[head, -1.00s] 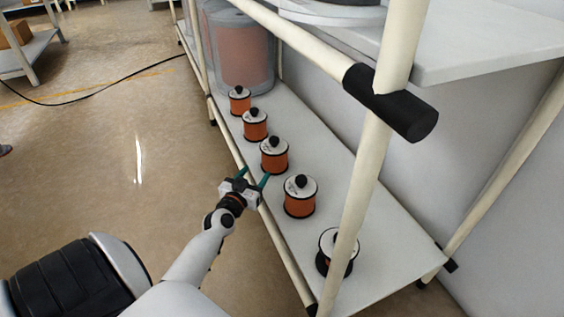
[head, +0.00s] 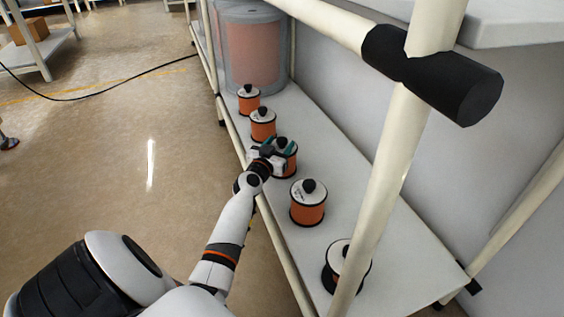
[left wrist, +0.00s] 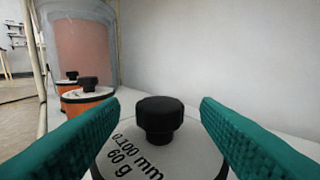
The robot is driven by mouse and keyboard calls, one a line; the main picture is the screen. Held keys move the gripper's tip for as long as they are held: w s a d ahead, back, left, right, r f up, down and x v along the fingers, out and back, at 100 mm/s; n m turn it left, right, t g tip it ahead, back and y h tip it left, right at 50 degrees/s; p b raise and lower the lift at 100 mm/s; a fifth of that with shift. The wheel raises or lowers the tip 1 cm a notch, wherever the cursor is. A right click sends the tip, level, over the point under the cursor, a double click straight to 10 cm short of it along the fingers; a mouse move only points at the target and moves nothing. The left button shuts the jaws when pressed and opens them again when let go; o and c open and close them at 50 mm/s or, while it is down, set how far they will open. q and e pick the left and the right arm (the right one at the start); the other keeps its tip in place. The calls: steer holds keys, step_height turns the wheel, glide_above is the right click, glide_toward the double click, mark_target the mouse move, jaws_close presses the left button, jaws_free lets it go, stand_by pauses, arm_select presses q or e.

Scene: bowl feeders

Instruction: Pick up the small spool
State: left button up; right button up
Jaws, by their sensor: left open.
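Several small orange spools with white tops and black knobs stand in a row on the white shelf. My left gripper (head: 276,147) is open at the third spool from the back (head: 289,160) and partly covers it. In the left wrist view this spool's white top (left wrist: 125,158), printed "0.100 mm 60 g", and its black knob (left wrist: 159,119) show between and beyond the green fingers. The fingers stand on both sides of the knob, apart from it. The spool's lower body is hidden in that view. My right gripper is not in view.
Nearer spools (head: 308,203) and (head: 345,263) and farther spools (head: 263,124) and (head: 249,98) share the shelf (head: 340,165). A large clear-walled drum (head: 252,50) stands at the back. A cream post (head: 385,180) with a black joint rises at the front right.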

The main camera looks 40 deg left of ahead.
arm_select(q)
steer(key=shift+x, duration=1.15)
jaws_close()
stand_by(0.5)
steer(key=shift+a+r, duration=0.1)
steer(key=shift+r, duration=0.05)
